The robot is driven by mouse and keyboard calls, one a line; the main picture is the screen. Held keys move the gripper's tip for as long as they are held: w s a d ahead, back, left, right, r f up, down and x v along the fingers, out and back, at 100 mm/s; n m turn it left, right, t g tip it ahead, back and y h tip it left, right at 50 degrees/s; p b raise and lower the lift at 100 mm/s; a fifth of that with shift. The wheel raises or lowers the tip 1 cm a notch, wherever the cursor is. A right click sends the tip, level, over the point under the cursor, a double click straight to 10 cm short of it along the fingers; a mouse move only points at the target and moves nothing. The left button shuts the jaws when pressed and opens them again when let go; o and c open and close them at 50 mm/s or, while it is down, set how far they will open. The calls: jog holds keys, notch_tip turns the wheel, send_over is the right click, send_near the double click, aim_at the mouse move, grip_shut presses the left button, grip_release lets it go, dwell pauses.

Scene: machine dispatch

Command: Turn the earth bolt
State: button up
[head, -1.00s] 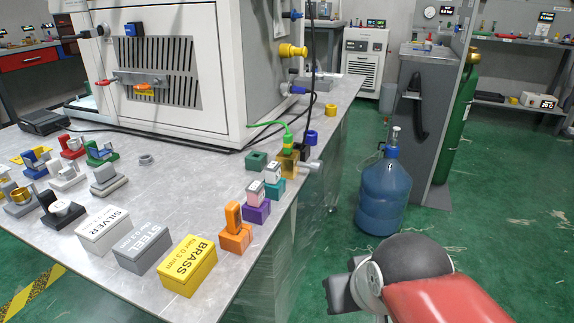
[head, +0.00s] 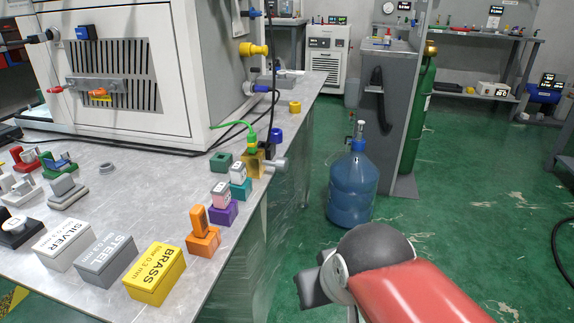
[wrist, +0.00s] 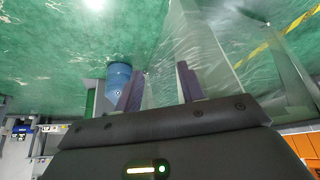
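The likely earth bolt is a silver-grey cylinder (head: 279,164) sticking out to the right from a brass-coloured block (head: 254,166) at the bench's right edge, in the head view. A green cable with a green end (head: 250,138) runs down to this block. I cannot tell how far the bolt is turned. My gripper (wrist: 160,88) shows in the wrist view with its two purple-grey fingers apart and nothing between them. It is away from the block, with green floor beyond it. The gripper itself is not clearly visible in the head view; the bolt is not visible in the wrist view.
A white machine (head: 130,75) stands on the grey bench (head: 130,190). Brass (head: 155,273), steel and silver boxes and an orange part (head: 203,232) stand near the bench's front. A blue water bottle (head: 352,188) stands on the floor right of the bench. Green floor lies open at right.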

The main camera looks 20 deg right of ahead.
jog(key=shift+o, duration=1.2)
jog(key=shift+w+a+f+b, duration=0.1)
jog(key=shift+w+f+b, duration=0.1)
jog(key=shift+b, duration=0.15)
jog(key=n+t+y+b, duration=0.3)
jog(key=n+y+b, duration=1.2)
jog(key=y, duration=0.1)
send_near(287, 165)
jog(key=a, duration=0.2)
jog(key=x, duration=0.7)
jog(key=shift+w+d+p, duration=0.25)
jog(key=shift+w+p, duration=0.15)
